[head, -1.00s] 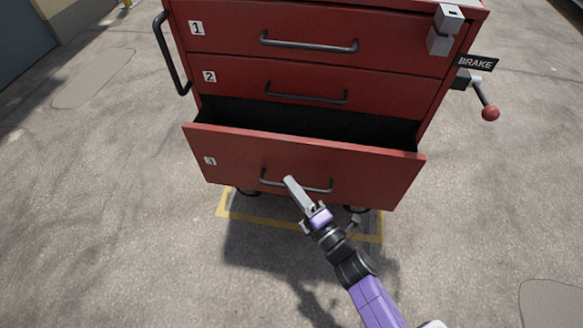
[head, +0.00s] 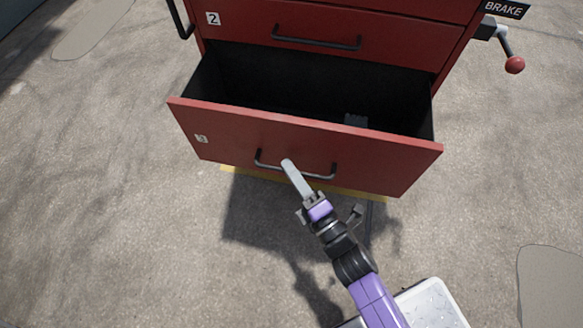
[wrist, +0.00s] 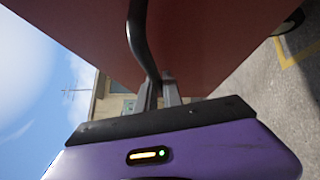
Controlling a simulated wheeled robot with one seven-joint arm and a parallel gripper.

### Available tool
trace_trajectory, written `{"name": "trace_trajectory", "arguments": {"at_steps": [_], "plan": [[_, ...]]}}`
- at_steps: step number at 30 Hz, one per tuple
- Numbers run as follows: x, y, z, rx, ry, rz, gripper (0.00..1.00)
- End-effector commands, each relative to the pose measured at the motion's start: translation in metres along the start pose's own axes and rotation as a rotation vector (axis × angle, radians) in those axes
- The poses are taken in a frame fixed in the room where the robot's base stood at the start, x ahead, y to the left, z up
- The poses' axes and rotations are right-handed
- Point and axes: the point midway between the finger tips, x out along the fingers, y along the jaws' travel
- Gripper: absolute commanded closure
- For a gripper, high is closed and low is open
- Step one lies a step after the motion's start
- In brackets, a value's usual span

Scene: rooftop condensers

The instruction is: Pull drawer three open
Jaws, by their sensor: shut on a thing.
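Drawer three (head: 230,138) is the lowest drawer of the red cabinet, with a small "3" label on its front. It stands well out from the cabinet, and its dark inside shows, with a small dark object (head: 355,121) in it. Its dark bar handle (head: 322,176) runs across the middle of the front. My gripper (head: 289,168) is shut on the handle, left of its middle. In the wrist view the handle (wrist: 138,35) passes between the fingers (wrist: 160,92), close to the red drawer front (wrist: 215,40).
Drawer two (head: 400,50) above is closed. A brake lever with a red knob (head: 514,65) sticks out on the cabinet's right, beside a BRAKE sign (head: 507,9). Open concrete lies around.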

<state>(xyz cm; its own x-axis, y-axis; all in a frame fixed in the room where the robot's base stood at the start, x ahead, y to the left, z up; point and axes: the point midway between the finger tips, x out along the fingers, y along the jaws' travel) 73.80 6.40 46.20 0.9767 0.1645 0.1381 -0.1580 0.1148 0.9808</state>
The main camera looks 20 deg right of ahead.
Motion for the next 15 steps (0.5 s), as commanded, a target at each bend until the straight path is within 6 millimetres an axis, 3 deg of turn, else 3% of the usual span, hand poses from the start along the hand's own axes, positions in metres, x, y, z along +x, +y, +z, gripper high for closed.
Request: {"name": "trace_trajectory", "arguments": {"at_steps": [1,4,15], "plan": [[-0.0006,-0.0015,0.0013,0.0,-0.002,-0.003,0.85],[-0.0004,-0.0012,0.001,0.0,-0.002,-0.003,0.67],[-0.0038,-0.0004,0.0004,0.0,0.0,-0.002,0.67]]}}
